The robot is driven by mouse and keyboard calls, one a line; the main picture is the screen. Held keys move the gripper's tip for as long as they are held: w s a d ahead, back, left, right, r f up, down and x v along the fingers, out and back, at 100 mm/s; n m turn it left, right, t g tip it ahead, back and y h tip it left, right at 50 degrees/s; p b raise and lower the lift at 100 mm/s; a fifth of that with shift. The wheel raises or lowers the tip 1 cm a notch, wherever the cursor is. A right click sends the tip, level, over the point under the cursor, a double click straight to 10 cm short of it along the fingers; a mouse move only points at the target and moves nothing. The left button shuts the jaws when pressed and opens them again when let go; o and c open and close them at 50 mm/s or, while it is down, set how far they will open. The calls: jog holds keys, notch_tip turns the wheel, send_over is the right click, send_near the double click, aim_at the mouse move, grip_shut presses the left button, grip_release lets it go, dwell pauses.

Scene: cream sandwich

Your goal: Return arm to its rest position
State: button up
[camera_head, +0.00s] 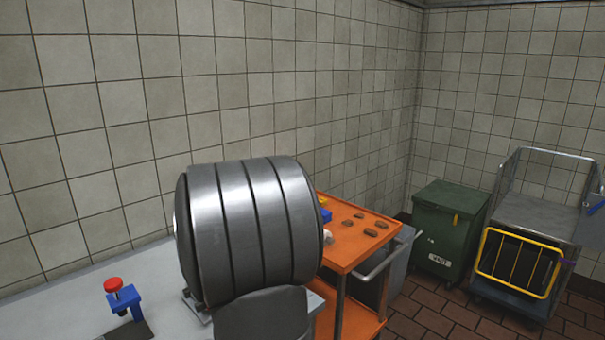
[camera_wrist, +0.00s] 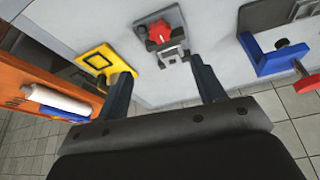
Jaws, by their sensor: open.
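My gripper (camera_wrist: 160,68) shows in the wrist view with its two dark fingers spread wide apart. Nothing is held between them. Beyond the fingers is a red knob on a grey fitting (camera_wrist: 162,38) on a pale grey surface. A yellow square frame (camera_wrist: 98,62) lies close to the left finger. The gripper cannot be made out in the head view, so its height and distance from the surface are unclear.
An orange cart (camera_head: 347,252) holds several brown pieces. A green bin (camera_head: 447,230) and a wire-sided trolley (camera_head: 530,215) stand right.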

jog(key=r, duration=0.1)
jog(key=d+r, duration=0.1)
jog(key=r+n, duration=0.1)
jog(key=shift+s+d+r, duration=0.2)
jog(key=shift+s+r, duration=0.05)
jog(key=shift+s, duration=0.05)
